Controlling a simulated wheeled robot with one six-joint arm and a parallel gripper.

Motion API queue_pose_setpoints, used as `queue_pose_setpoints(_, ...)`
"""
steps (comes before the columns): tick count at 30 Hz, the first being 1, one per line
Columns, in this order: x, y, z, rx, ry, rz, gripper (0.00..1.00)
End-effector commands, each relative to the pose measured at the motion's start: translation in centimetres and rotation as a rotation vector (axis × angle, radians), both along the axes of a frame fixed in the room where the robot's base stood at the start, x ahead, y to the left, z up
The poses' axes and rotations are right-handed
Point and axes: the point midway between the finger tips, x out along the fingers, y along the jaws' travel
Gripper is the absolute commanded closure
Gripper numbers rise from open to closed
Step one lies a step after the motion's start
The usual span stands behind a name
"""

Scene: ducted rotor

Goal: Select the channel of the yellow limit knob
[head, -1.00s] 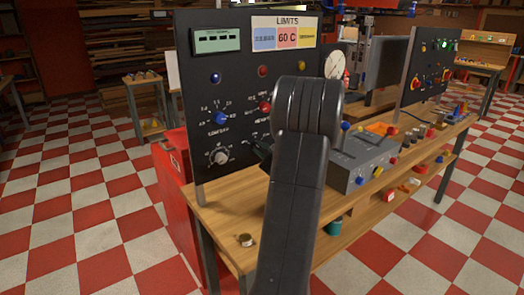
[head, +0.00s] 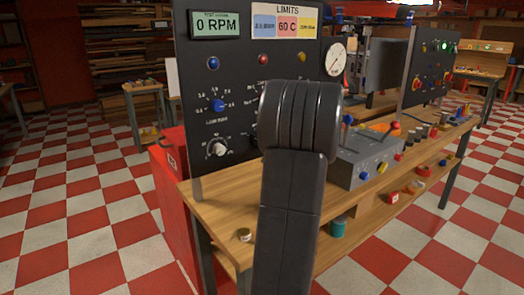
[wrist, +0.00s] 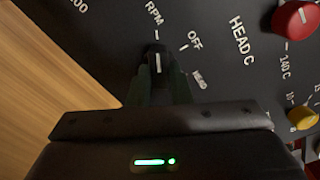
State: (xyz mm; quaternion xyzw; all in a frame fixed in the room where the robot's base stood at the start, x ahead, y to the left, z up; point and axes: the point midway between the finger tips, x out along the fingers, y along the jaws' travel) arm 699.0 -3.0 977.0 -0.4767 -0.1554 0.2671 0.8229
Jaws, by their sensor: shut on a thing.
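In the wrist view my gripper (wrist: 158,88) is shut on a small dark selector knob (wrist: 158,60) with a white pointer line. The pointer points at the tick beside RPM, with OFF and a third, blurred label to its right. The yellow limit knob (wrist: 303,117) is partly cut off at the right edge, below a red knob (wrist: 293,19) beside the HEAD C label. In the head view the display (head: 215,24) reads 0 RPM. The LIMITS card (head: 284,24) has blue, red and yellow fields; the yellow text is too small to read. My arm hides the gripper there.
The black panel stands on a wooden bench (head: 225,205). A blue knob (head: 217,106) and a white-marked knob (head: 218,149) are on its left. A grey box (head: 370,165) with coloured knobs stands right of my arm. A small round part (head: 244,235) lies near the bench front.

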Motion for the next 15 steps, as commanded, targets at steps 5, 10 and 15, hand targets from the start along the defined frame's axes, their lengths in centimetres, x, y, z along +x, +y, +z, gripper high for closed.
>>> queue_pose_setpoints(5,-0.04,0.01,-0.07,-0.013,-0.006,0.0,1.0)
queue_pose_setpoints(10,-0.04,0.0,-0.07,-0.012,-0.005,0.001,1.0)
queue_pose_setpoints(15,-0.03,0.0,-0.05,-0.012,-0.006,0.0,0.6)
